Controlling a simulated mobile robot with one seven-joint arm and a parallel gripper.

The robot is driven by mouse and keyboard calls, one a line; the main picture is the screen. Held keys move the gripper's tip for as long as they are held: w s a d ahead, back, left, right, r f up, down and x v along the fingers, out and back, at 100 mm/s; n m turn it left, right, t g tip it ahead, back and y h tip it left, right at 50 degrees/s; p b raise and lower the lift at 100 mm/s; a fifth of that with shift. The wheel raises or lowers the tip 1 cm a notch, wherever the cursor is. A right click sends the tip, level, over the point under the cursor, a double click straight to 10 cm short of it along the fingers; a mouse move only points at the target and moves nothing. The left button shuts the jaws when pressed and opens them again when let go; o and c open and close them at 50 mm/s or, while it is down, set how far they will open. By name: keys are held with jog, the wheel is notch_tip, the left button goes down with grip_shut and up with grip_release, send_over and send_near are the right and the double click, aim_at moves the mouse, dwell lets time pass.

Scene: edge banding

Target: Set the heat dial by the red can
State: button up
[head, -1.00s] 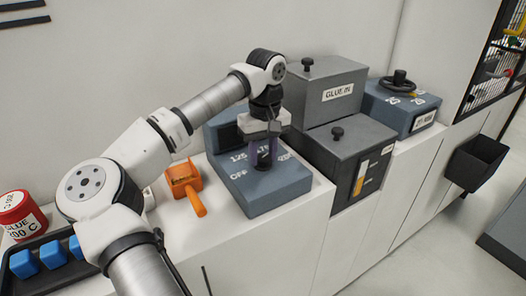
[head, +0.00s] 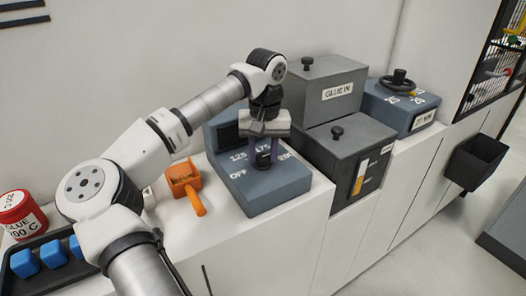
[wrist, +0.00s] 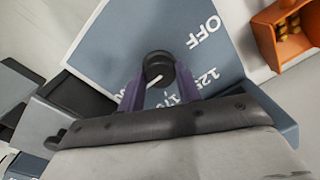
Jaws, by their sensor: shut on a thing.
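The red can (head: 18,212) stands at the far left in the head view. Its white label reads GLUE and what looks like 200 C. The heat dial (wrist: 159,68) is a round black knob on the blue-grey unit (head: 262,197), marked OFF, 125, a partly covered 17-something and a partly hidden label at the right. My gripper (head: 263,155) is shut on the dial from above, with purple fingers on either side of it in the wrist view (wrist: 160,85). The dial's white pointer line points lower left in the wrist view, towards the label partly hidden by a finger.
An orange scoop (head: 184,181) with small pellets lies left of the unit. A tray (head: 50,277) with blue blocks is at the lower left. Grey glue boxes (head: 325,95) stand close on the right. Another blue-grey unit (head: 398,110) with a handwheel is beyond them.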

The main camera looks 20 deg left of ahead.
aim_at(265, 157)
jog(key=o, duration=1)
jog(key=shift+r, duration=0.1)
notch_tip(265, 157, up, 14)
jog(key=b, duration=0.1)
jog(key=shift+d, duration=0.25)
jog(key=shift+f, duration=0.2)
